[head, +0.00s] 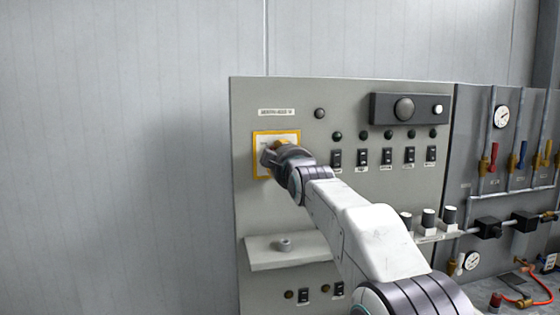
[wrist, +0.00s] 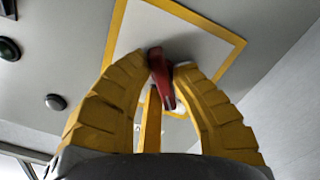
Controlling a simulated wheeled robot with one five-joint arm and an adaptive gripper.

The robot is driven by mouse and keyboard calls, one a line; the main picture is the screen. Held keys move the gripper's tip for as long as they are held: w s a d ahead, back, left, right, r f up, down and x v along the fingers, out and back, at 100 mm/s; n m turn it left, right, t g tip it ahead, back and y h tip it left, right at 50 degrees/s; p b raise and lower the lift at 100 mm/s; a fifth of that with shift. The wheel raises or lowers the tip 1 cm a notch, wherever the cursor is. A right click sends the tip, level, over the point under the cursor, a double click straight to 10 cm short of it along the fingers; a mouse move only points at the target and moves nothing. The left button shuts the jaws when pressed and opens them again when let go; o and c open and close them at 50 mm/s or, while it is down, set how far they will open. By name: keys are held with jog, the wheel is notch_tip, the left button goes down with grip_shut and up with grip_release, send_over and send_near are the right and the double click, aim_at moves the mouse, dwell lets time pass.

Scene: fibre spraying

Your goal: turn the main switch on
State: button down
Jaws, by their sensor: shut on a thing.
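The main switch has a red handle (wrist: 162,80), seen in the wrist view against a white plate with a yellow border (wrist: 233,48). My gripper (wrist: 166,72) has its ribbed yellow fingers closed around the red handle, one on each side. In the head view the yellow-bordered switch plate (head: 257,134) is at the upper left of the grey panel. My gripper (head: 271,152) is against that plate there, and it and the wrist hide the handle and part of the plate.
The grey control panel (head: 300,210) has a row of black rocker switches (head: 387,156) right of the switch plate. A small shelf (head: 290,257) juts out below my gripper. Pipes with red and blue valve handles (head: 494,156) are at the right. Bare wall (head: 120,150) lies left.

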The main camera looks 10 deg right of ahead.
jog(key=m+b, duration=0.2)
jog(key=m, duration=0.1)
jog(key=m+b, duration=0.1)
jog(key=m, duration=0.8)
jog(key=shift+f+m, duration=0.15)
jog(key=shift+m, duration=2.05)
jog(key=c, duration=1.2)
grip_release()
jog(key=shift+w+f, duration=0.15)
jog(key=shift+c, duration=0.2)
jog(key=shift+o, duration=0.6)
